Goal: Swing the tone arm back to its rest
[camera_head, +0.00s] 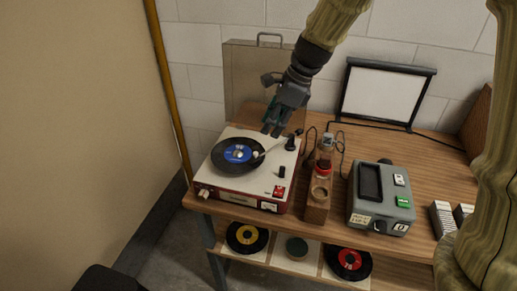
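The record player (228,189) has a cream top and a red front and stands at the left end of the wooden table. A black record with a blue label (238,154) lies on it. The pale tone arm (273,149) reaches left from its dark pivot (291,143), and its head end lies over the record near the label. Whether the stylus touches the record cannot be told. My gripper (272,131) points down above the back right of the player, close to the tone arm and seemingly apart from it. Its finger gap is too small to read. The arm's rest is not clearly distinguishable.
A wooden stand with a red-banded bottle (323,167) and a grey device (381,199) stand right of the player. A case (243,73) and a white screen (384,94) stand behind. More records (247,238) lie on the lower shelf. A partition (75,120) borders the left.

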